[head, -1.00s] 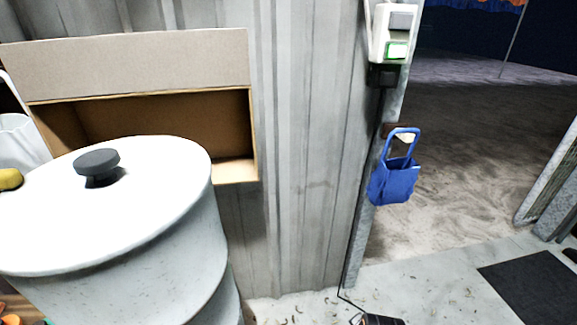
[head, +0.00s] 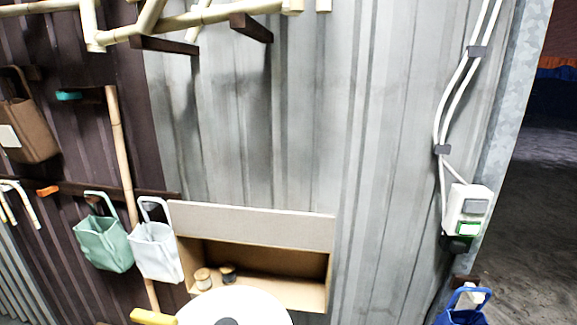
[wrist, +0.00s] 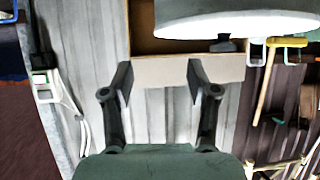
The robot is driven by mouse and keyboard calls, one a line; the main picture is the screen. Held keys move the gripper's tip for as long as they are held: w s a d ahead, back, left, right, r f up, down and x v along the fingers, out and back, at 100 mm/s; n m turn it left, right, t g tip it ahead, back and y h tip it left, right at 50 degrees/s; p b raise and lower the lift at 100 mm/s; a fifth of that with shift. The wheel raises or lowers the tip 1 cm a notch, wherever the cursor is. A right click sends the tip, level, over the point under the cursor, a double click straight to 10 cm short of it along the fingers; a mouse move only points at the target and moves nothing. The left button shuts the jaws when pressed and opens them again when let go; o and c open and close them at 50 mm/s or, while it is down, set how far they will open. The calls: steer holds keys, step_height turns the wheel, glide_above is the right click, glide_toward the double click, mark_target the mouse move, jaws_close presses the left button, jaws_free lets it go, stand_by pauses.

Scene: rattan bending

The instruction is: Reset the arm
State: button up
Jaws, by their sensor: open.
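My gripper (wrist: 158,82) shows in the wrist view, where the scene looks upside down. Its two dark fingers stand wide apart with nothing between them. The flap of the open cardboard box (wrist: 165,71) shows behind the fingertips. No part of my gripper shows in the head view.
A white drum lid (head: 240,303) with a dark knob (head: 227,322) stands before the cardboard box (head: 250,222). Bags hang at left, including a green bag (head: 104,243) and white bag (head: 155,252). Bamboo poles (head: 200,20) jut above. A switch box (head: 467,213) is at right.

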step_height(320, 180, up, 16)
steer(key=p, duration=1.2)
